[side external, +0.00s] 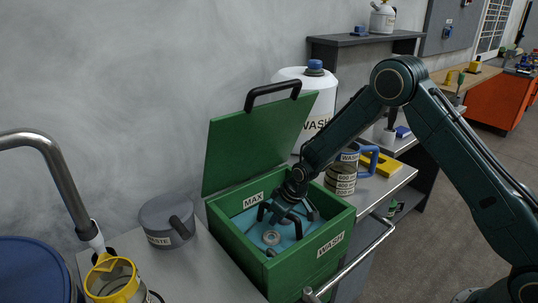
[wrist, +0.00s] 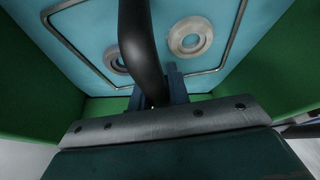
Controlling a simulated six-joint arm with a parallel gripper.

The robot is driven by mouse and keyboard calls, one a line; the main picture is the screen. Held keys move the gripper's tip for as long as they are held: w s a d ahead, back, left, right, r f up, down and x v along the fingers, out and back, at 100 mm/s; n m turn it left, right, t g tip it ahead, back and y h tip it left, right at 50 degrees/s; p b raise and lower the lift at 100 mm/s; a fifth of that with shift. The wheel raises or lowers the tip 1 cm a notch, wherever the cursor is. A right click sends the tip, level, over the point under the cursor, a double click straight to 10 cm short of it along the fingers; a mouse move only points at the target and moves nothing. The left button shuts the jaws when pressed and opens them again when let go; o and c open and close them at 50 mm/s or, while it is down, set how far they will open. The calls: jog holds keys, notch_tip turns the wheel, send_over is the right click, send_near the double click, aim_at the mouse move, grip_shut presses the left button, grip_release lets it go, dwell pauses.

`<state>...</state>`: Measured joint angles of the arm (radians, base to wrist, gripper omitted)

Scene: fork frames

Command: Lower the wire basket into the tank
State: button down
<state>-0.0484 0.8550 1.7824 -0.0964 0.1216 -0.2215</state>
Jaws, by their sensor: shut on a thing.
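The green tank (side external: 285,270), labelled WASH, stands on the bench with its lid (side external: 250,135) raised and blue liquid (side external: 243,218) inside. My gripper (side external: 288,212) is down at the tank opening, between its walls. In the wrist view my gripper (wrist: 165,92) is shut on the dark, curved handle (wrist: 140,45) of the wire basket. The basket's thin metal rim (wrist: 232,40) runs just inside the green walls. Ring-shaped metal parts (wrist: 190,36) show within the rim, against the blue; one also shows in the side view (side external: 271,237). The basket's depth in the liquid is unclear.
A grey lidded pot (side external: 168,222) stands left of the tank, and a yellow-rimmed jar (side external: 113,282) under a spout is nearer. A white WASH jug (side external: 308,90) is behind the lid. A blue-handled jug (side external: 342,172) stands close on the right.

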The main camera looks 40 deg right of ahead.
jog(key=shift+w+f, duration=0.1)
jog(key=shift+f, duration=0.1)
dwell(0.3)
jog(key=c, duration=1.3)
grip_release()
jog(key=shift+o, duration=0.2)
jog(key=shift+f, duration=0.1)
jog(key=shift+v, duration=7)
